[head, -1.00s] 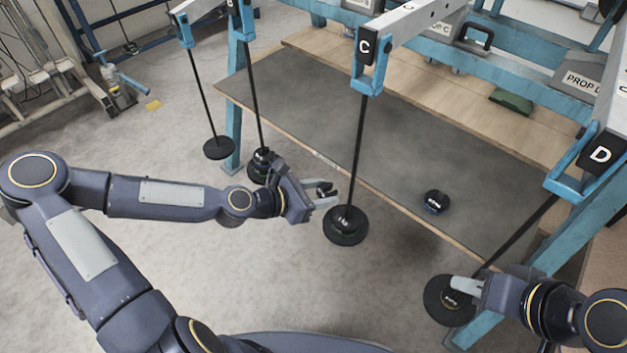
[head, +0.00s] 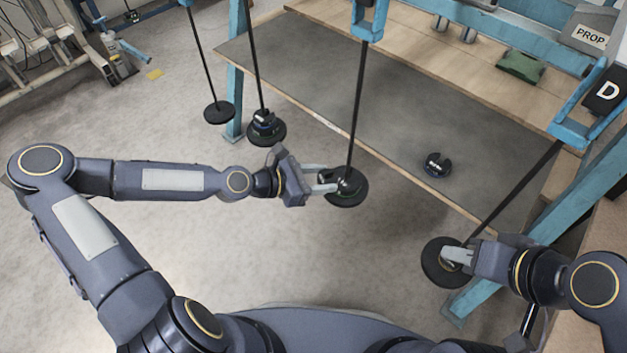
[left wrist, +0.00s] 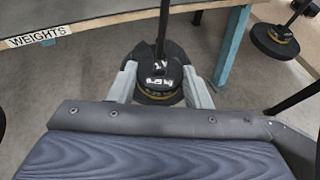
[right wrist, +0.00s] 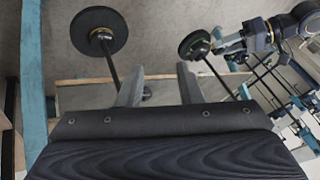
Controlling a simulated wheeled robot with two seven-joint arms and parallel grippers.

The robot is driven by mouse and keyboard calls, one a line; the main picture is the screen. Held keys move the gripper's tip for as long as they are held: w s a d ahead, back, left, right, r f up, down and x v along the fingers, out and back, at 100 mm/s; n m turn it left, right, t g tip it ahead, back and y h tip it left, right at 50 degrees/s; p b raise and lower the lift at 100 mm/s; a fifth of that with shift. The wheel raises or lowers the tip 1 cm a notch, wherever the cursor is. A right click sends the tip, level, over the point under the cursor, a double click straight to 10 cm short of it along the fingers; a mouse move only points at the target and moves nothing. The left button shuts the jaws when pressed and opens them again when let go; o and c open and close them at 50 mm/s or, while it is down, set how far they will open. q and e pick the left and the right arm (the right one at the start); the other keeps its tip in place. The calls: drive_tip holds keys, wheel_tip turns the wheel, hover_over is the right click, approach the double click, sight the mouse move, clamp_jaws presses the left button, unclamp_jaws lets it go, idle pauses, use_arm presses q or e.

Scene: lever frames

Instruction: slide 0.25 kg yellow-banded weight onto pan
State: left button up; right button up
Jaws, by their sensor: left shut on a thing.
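My left gripper (head: 328,183) is shut on a black slotted weight (head: 346,184) at the middle hanging pan (head: 347,201). In the left wrist view this weight (left wrist: 158,82) sits between the two fingers, with white marks and a yellowish band low on it. The hanger rod passes through it, and the pan's disc shows around it; whether it touches the pan is unclear. My right gripper (right wrist: 158,82) is open and empty in its wrist view. It is near the right hanging pan (head: 436,262), which also shows in the right wrist view (right wrist: 84,38) with a yellow ring at its hub.
Another black weight (head: 434,163) lies on the grey-topped table (head: 330,80). Two more pans hang at the left: one empty (head: 219,112), one bearing weights (head: 264,128). A blue frame post (head: 235,70) and a slanted rod (head: 515,192) stand close by. The floor in front is clear.

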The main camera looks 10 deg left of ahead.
sight(345, 173)
use_arm(q)
drive_tip(key=shift+w+d, duration=0.25)
drive_tip(key=shift+d, duration=0.25)
drive_tip(key=shift+w+d+r, duration=0.1)
drive_tip(key=shift+w+d, duration=0.05)
drive_tip(key=shift+d, duration=0.05)
drive_tip(key=shift+w+d, duration=0.2)
drive_tip(key=shift+d, duration=0.1)
drive_tip(key=shift+w+d, duration=0.3)
drive_tip(key=shift+d, duration=0.35)
drive_tip(key=shift+w+d+p, duration=0.35)
drive_tip(key=shift+d, duration=0.25)
idle(0.6)
drive_tip(key=shift+f+b, duration=0.3)
drive_tip(key=shift+f, duration=0.25)
idle(0.3)
